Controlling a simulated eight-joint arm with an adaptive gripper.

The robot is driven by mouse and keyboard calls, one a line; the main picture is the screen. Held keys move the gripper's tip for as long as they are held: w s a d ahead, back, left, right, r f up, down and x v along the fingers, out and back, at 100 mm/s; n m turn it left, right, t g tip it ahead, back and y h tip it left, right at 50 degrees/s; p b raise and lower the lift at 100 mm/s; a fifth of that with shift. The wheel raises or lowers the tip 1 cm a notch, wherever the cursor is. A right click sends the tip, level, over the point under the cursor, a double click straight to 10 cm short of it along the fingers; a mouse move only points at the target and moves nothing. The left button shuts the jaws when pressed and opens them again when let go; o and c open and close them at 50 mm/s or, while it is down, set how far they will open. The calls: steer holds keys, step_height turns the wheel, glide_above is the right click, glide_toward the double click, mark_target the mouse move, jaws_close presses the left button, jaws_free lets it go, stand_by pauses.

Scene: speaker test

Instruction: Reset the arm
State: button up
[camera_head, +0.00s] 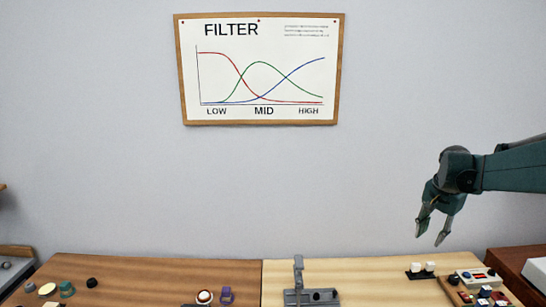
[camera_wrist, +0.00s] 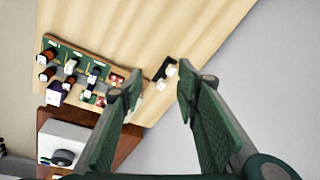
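My gripper (camera_head: 434,230) is at the right in the head view, raised above the right part of the table and pointing down. Its two fingers are apart with nothing between them. In the wrist view my gripper (camera_wrist: 160,90) also shows open, with the table below and beyond the fingertips. It touches nothing that I can see.
A framed filter chart (camera_head: 260,70) hangs behind. The air around my gripper is clear.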

steer(key=s+a+r+n+t, duration=0.1)
steer(key=s+a+r+n, duration=0.2)
steer(key=s+a, duration=0.55)
steer(key=s+a+r+n+t, duration=0.25)
steer(key=s+a, duration=0.35)
steer(key=a, duration=0.6)
steer(key=s+a+f+n+t, duration=0.1)
steer(key=s+a+f+n, duration=0.1)
steer(key=s+a, duration=0.4)
steer(key=s+a+f+n+t, duration=0.1)
steer(key=s+a+f+n, duration=0.2)
steer(key=s+a, duration=0.3)
steer(key=s+n, duration=0.1)
steer(key=s, duration=0.4)
steer(key=shift+s+a+f+y, duration=0.3)
steer(key=shift+y, duration=0.1)
steer(key=shift+n, duration=0.25)
steer(key=shift+c, duration=0.4)
